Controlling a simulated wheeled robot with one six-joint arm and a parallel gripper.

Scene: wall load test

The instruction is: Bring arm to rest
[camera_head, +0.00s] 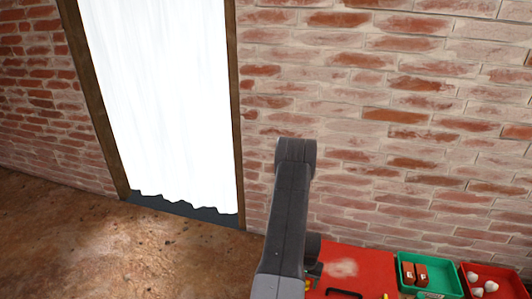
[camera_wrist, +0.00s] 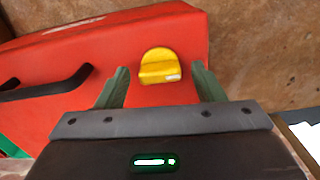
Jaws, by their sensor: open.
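My arm rises in the head view in front of the brick wall, and its far end bends down beside a red surface. My gripper (camera_wrist: 160,88) shows in the wrist view with its two greenish fingers apart and nothing between them that I can see held. A yellow rounded object (camera_wrist: 160,68) with a small white label lies on the red surface (camera_wrist: 90,50), in line with the gap between the fingers. I cannot tell how far the fingertips are from it. In the head view the gripper is mostly hidden by the arm.
A green tray (camera_head: 406,274) with brown blocks and a red tray (camera_head: 511,274) with whitish round things stand at the lower right. A black handle (camera_head: 344,292) lies on the red surface. A brick wall (camera_head: 400,130) stands close behind. Open floor (camera_head: 90,235) lies left, before a white-curtained doorway (camera_head: 165,100).

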